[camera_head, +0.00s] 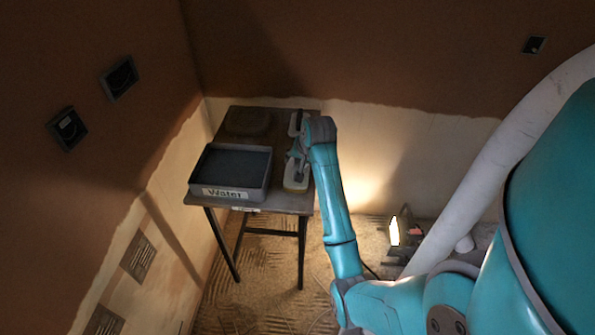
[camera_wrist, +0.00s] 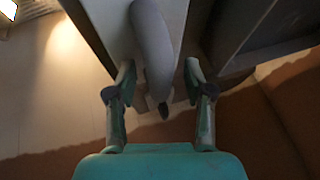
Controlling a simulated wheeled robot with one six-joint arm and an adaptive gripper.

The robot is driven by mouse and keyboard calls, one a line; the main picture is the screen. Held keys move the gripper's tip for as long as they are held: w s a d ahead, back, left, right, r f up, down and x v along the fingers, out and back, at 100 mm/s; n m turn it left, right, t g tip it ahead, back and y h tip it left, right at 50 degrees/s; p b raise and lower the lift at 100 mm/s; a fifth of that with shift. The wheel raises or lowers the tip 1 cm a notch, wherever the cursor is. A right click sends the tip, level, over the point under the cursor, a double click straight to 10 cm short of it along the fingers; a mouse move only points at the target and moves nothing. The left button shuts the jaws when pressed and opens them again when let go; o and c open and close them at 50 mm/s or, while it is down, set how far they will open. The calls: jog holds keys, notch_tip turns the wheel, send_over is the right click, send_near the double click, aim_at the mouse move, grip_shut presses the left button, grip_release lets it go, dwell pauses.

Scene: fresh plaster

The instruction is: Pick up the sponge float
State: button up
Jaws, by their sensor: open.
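The sponge float (camera_head: 295,185) lies on the right side of the dark table, a pale board with a yellowish edge. My gripper (camera_head: 298,166) is over it and partly hides it in the head view. In the wrist view, the float's curved grey handle (camera_wrist: 152,40) reaches down between the two fingers of my open gripper (camera_wrist: 158,72). The left finger is close to the handle, with a wider gap on the right. I cannot tell whether either finger touches it. The pale board (camera_wrist: 108,25) shows behind the handle.
The table (camera_head: 285,202) also bears a grey tray labelled "Water" (camera_head: 256,193) left of the float. A dark rounded thing (camera_head: 247,122) and a small pale-and-dark tool (camera_head: 296,124) lie at the back. A lit work lamp (camera_head: 396,231) stands on the floor to the right. Walls close in behind and left.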

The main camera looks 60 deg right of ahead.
grip_shut()
jog(key=shift+r, duration=0.15)
notch_tip(320, 180, up, 10)
jog(key=shift+f, duration=0.1)
jog(key=c, duration=0.7)
grip_release()
grip_shut()
jog(key=shift+w, duration=0.15)
